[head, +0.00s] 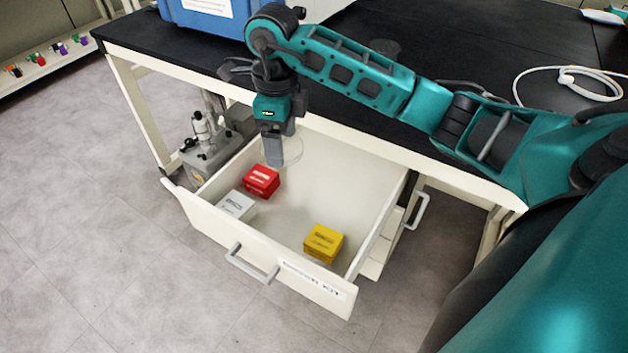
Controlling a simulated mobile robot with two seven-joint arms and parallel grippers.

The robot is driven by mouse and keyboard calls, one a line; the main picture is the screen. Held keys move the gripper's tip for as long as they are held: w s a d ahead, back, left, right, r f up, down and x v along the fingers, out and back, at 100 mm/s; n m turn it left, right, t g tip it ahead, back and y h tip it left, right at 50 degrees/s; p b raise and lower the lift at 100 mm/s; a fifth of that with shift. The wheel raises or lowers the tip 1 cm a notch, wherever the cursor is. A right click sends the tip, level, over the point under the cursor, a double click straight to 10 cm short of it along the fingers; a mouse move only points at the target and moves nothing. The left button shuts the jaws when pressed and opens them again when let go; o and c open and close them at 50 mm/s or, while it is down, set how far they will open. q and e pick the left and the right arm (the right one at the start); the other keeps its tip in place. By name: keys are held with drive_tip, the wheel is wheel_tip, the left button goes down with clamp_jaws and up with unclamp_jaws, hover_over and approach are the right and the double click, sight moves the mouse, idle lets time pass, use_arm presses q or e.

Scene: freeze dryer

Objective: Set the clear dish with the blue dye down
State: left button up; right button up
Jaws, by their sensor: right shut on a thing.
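A clear round dish (293,152) shows faintly at the back left of the open drawer (350,190). My right gripper (277,157) points down over the drawer and is shut on the dish's left side. The fingers hide part of the dish, and I cannot make out any blue dye. I cannot tell whether the dish touches the drawer floor or hangs just above it. My left gripper is not in view.
In the drawer are a red box (261,181), a white box (236,206) and a yellow box (323,243). The drawer's middle and right back are clear. The black bench top (460,50) is behind.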

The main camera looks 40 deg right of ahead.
sight(287, 145)
drive_tip(key=f+m, duration=0.1)
drive_tip(key=m, duration=0.1)
drive_tip(key=d+f+m+b, duration=0.1)
drive_tip(key=m, duration=0.1)
drive_tip(key=f+m+b, duration=0.1)
drive_tip(key=f+m, duration=0.1)
drive_tip(key=shift+w+d, duration=0.25)
drive_tip(key=shift+w, duration=0.1)
drive_tip(key=shift+d+f+m+b, duration=0.25)
drive_tip(key=shift+f+m+b, duration=0.1)
drive_tip(key=shift+m, duration=0.75)
drive_tip(key=shift+f, duration=0.4)
wheel_tip(287, 145, down, 15)
drive_tip(key=b, duration=0.4)
drive_tip(key=shift+r, duration=0.2)
drive_tip(key=shift+w+f+b, duration=0.1)
drive_tip(key=shift+f+b, duration=0.5)
drive_tip(key=shift+f, duration=1.7)
drive_tip(key=shift+f, duration=0.1)
